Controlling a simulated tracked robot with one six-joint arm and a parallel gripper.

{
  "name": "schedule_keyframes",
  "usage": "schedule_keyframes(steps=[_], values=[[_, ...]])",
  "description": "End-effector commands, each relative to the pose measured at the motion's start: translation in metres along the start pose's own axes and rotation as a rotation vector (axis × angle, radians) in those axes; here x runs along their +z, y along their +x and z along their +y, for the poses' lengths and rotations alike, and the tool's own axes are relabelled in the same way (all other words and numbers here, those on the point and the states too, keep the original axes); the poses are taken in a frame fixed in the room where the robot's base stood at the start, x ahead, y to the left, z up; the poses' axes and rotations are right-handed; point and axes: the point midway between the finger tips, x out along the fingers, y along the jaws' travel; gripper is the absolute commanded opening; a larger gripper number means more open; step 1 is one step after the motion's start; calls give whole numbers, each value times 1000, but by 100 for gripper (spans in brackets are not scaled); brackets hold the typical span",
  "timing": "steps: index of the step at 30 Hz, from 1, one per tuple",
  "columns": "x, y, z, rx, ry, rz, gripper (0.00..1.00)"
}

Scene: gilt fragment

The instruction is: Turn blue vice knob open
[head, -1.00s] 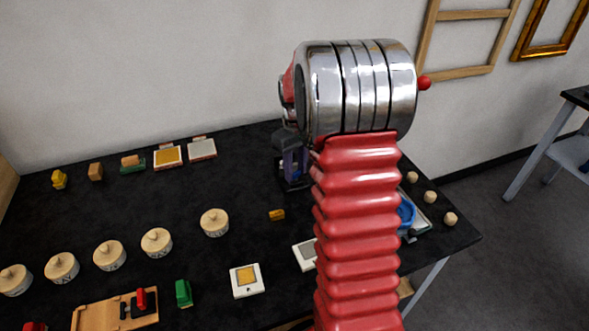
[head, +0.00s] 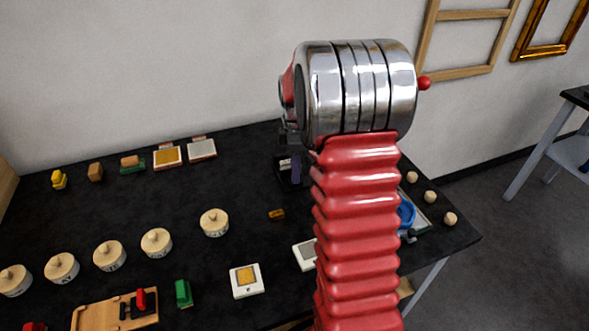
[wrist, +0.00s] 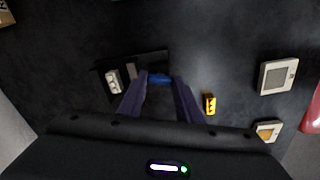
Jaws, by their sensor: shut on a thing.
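The blue vice knob (wrist: 159,79) shows in the wrist view between the fingertips of my gripper (wrist: 160,84). My gripper is shut on the knob. The dark vice (wrist: 148,62) lies around and beyond the knob, with a pale ridged piece (wrist: 114,81) at its left. In the head view the vice (head: 288,176) is partly hidden behind my arm and gripper, and the knob cannot be made out there.
A small yellow-orange block (wrist: 210,104) lies right of the fingers. Square white-framed tiles (wrist: 278,76) lie farther right.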

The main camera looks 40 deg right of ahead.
Motion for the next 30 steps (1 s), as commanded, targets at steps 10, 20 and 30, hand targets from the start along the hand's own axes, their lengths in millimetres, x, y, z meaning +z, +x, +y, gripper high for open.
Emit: schedule_keyframes(steps=[10,20,30], values=[[-3,-4,4,16,-113,4,9],[-3,-4,4,16,-120,5,9],[-3,-3,4,14,-119,4,50]])
